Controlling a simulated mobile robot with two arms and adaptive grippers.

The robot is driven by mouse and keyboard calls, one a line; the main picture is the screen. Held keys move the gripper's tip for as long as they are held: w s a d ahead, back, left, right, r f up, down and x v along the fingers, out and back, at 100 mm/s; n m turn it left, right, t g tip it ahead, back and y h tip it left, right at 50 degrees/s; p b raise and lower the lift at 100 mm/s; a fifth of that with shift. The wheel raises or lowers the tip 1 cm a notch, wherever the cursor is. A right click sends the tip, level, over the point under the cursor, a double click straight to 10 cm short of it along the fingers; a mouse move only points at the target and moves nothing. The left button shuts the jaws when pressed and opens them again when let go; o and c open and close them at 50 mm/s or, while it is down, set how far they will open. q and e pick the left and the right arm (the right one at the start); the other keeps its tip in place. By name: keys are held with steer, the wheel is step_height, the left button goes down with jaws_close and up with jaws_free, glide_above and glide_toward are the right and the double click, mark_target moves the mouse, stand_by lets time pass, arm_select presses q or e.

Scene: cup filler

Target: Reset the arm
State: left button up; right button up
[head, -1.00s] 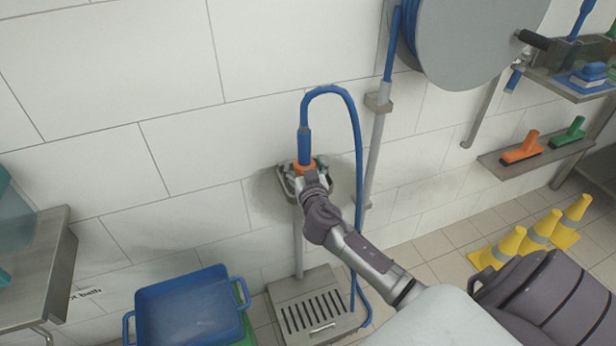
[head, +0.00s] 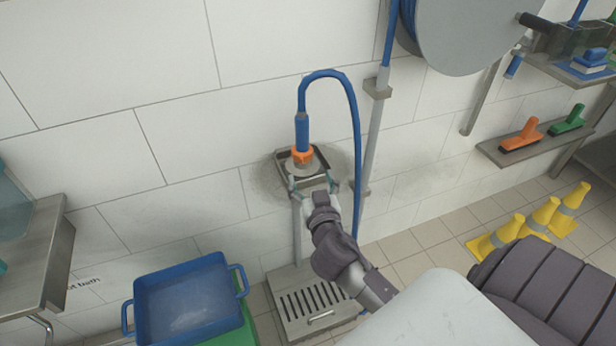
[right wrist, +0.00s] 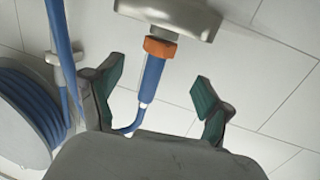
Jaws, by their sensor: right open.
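My right gripper (head: 313,186) is in front of the wall, just below and in front of a small grey wall holder (head: 326,160). Its two green-padded fingers are apart and empty, which also shows in the right wrist view (right wrist: 160,95). A blue hose nozzle (head: 302,133) with an orange collar (head: 302,156) stands upright in the holder. In the right wrist view the nozzle (right wrist: 152,78) lies between the fingers' directions but beyond them, apart from both. My left gripper is not in view.
A hose reel (head: 470,35) hangs on the wall above right. A blue tub (head: 190,300) stands at lower left beside a steel table (head: 45,260). A grated floor drain box (head: 310,300) sits below. Yellow cones (head: 540,222) and a brush shelf (head: 540,140) are at right.

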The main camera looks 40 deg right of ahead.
steer(key=s+a+f+n+g+y+p, duration=0.1)
steer(key=s+a+f+n+g+y, duration=0.2)
steer(key=f, duration=0.8)
steer(key=s+f+g+p, duration=0.2)
steer(key=s+f, duration=0.2)
steer(key=f, duration=0.6)
steer(key=s+a+f+n+g+y+p, duration=0.1)
steer(key=s+a+f+n+g+y, duration=0.2)
steer(key=f, duration=0.8)
steer(key=s+a+f+g+p, duration=0.1)
steer(key=s+f, duration=0.4)
steer(key=s, duration=0.5)
steer(key=s+a+f+g+p, duration=0.1)
steer(key=s+f+g, duration=0.2)
steer(key=s, duration=0.8)
steer(key=s+a+f+n+g+y+p, duration=0.1)
steer(key=s+f+g, duration=0.1)
steer(key=s+f, duration=0.4)
steer(key=s, duration=0.5)
steer(key=shift+a+f+g, duration=0.3)
steer(key=shift+f, duration=0.05)
steer(key=shift+s, duration=0.1)
